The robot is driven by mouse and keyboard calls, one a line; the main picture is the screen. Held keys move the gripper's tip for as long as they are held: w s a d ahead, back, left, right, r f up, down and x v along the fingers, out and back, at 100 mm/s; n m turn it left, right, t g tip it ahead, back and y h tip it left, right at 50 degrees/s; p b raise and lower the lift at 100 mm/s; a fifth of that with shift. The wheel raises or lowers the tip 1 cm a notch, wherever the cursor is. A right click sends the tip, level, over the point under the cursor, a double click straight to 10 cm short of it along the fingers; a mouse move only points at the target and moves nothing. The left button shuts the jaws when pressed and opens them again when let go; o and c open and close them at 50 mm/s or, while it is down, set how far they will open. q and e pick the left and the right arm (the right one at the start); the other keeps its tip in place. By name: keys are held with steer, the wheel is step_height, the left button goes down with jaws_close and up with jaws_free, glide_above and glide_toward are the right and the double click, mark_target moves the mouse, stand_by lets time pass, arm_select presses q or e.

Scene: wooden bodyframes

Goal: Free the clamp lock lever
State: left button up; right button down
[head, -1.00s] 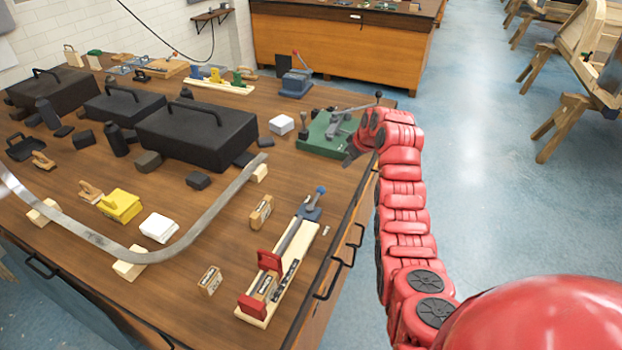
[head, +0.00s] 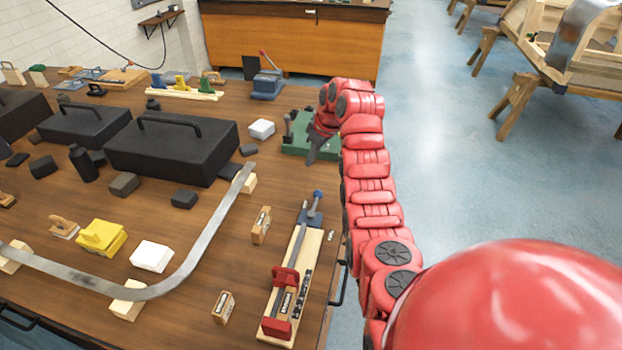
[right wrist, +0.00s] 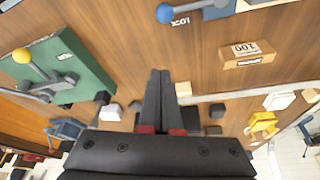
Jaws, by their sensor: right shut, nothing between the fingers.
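The clamp (head: 300,262) is a pale wooden board with red jaws and a steel bar, at the table's right front edge in the head view. Its lock lever has a blue ball (head: 318,194) on a grey-blue mount at the far end. In the right wrist view the blue ball (right wrist: 166,13) shows at the top, beside the letters "LOCK". My right gripper (head: 311,157) is shut and empty, beyond the clamp and in front of the green-based device (head: 297,148). Its closed fingers (right wrist: 160,73) are apart from the lever. My left gripper is out of view.
The green device carries a lever with a yellow knob (right wrist: 22,55) in the wrist view. A bent metal strip (head: 205,240) on wooden blocks lies left of the clamp. Small labelled blocks (head: 261,225) stand beside it. Black cases (head: 172,150) fill the table's left.

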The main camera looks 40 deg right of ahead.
steer(key=p+x, duration=0.3)
steer(key=x, duration=0.4)
steer(key=shift+w+a+f, duration=0.15)
steer(key=shift+f, duration=0.15)
steer(key=shift+p+x, duration=0.4)
steer(key=shift+x, duration=0.65)
steer(key=shift+s+f+p, duration=0.1)
steer(key=shift+s+p, duration=0.2)
steer(key=shift+p, duration=0.05)
steer(key=shift+s+d+p, duration=0.45)
steer(key=shift+s+p, duration=0.2)
steer(key=shift+s, duration=0.15)
steer(key=shift+s+d+f+p, duration=0.1)
steer(key=shift+s+f+p, duration=0.1)
steer(key=shift+s, duration=0.15)
steer(key=shift+s+d+f+p, duration=0.1)
steer(key=shift+s+d+p, duration=0.1)
steer(key=shift+s, duration=0.2)
steer(key=shift+f, duration=0.1)
